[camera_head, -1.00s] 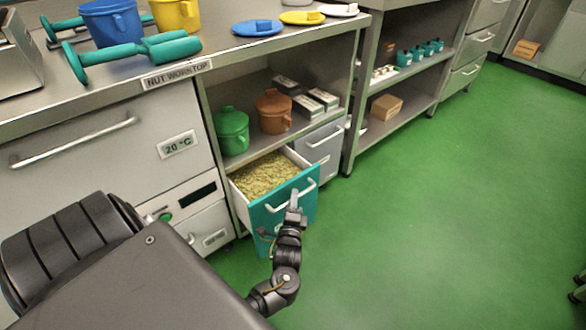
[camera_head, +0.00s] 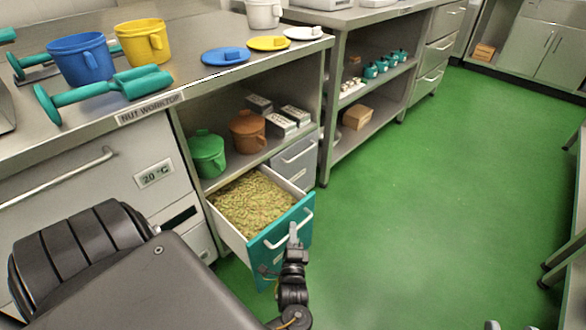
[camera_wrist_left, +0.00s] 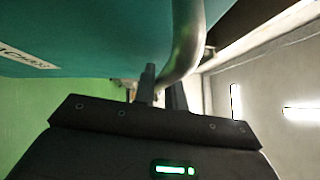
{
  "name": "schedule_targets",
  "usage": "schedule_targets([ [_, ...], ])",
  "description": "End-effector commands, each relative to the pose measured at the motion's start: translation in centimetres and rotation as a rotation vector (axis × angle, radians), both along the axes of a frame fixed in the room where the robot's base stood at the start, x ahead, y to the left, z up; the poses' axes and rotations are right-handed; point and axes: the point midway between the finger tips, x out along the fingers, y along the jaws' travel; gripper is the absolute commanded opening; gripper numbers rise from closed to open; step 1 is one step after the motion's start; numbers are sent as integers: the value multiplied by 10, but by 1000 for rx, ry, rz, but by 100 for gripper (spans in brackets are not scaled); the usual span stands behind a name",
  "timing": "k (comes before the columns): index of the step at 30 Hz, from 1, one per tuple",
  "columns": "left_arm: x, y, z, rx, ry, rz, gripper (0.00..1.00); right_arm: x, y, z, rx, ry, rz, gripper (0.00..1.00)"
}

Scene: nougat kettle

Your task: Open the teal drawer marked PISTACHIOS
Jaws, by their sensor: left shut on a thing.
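The teal drawer (camera_head: 270,246) stands pulled out from under the shelf in the head view, and green pistachios (camera_head: 254,204) fill its white-walled inside. My left gripper (camera_head: 293,232) is shut on the drawer's metal handle (camera_head: 306,219) at the drawer front. In the left wrist view the handle (camera_wrist_left: 187,45) curves down to the gripper's fingers (camera_wrist_left: 160,88). The teal front (camera_wrist_left: 100,30) fills the top left there, with part of a white label (camera_wrist_left: 25,57) showing. My right gripper is not in view.
A grey drawer (camera_head: 294,160) beside the teal one is shut. Green and brown lidded pots (camera_head: 208,155) stand on the shelf above. The green floor (camera_head: 430,200) to the right is clear.

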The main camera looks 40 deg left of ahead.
Motion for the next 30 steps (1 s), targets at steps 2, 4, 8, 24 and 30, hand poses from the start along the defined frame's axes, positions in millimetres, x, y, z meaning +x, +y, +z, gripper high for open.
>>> schedule_targets([
  [2, 0, 0, 0, 0, 0, 1, 16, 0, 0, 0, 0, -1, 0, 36],
  [4, 0, 0, 0, 0, 0, 1, 26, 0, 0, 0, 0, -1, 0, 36],
  [8, 0, 0, 0, 0, 0, 0, 34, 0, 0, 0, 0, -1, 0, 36],
  [24, -33, -30, -5, -2, 2, -1, 34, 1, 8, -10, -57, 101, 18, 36],
  [30, -51, -46, -9, -1, 2, -1, 34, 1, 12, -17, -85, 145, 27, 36],
])
